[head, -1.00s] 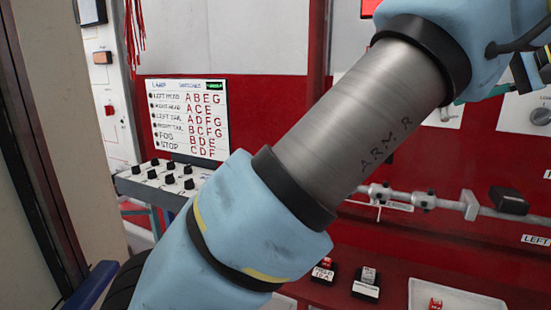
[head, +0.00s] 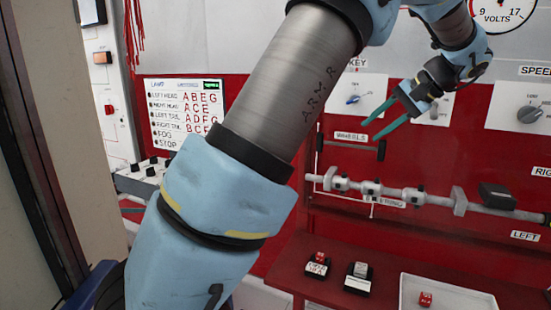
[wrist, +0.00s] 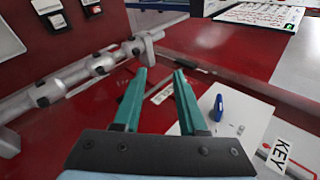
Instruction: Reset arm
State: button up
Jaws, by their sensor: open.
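My gripper (head: 378,128) is at the upper right of the head view, at the end of my blue and grey arm. Its two teal fingers are apart with nothing between them. In the wrist view the open fingers (wrist: 162,88) point at the red panel. The KEY plate (head: 355,95) with a blue key is just left of the gripper in the head view. In the wrist view the blue key (wrist: 218,107) is right of the fingers. I cannot tell the exact gap between the fingers and the panel.
A grey steering rod (head: 385,190) runs along the red panel below the gripper. A dark shelf below holds small switch blocks (head: 317,264) and a white tray (head: 450,302). A lamp chart (head: 185,112) is at left, partly behind my arm. A volts dial (head: 502,12) is at upper right.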

jog(key=s+a+f+n+g+h, duration=0.1)
jog(key=a+f+g+h, duration=0.1)
jog(key=a+f, duration=0.6)
jog(key=s+a+f+n+g+h, duration=0.15)
jog(key=a+f, duration=0.25)
jog(key=a, duration=0.7)
jog(key=s+a+f+n+h, duration=0.3)
jog(key=s+a+f, duration=0.3)
jog(key=s+a, duration=0.5)
jog(key=shift+s+a+f+n, duration=0.2)
jog(key=shift+a+f+n, duration=0.2)
jog(key=shift+a+n, duration=0.35)
jog(key=shift+d+g+h, duration=0.15)
jog(key=shift+g+h, duration=0.1)
jog(key=shift+c, duration=0.3)
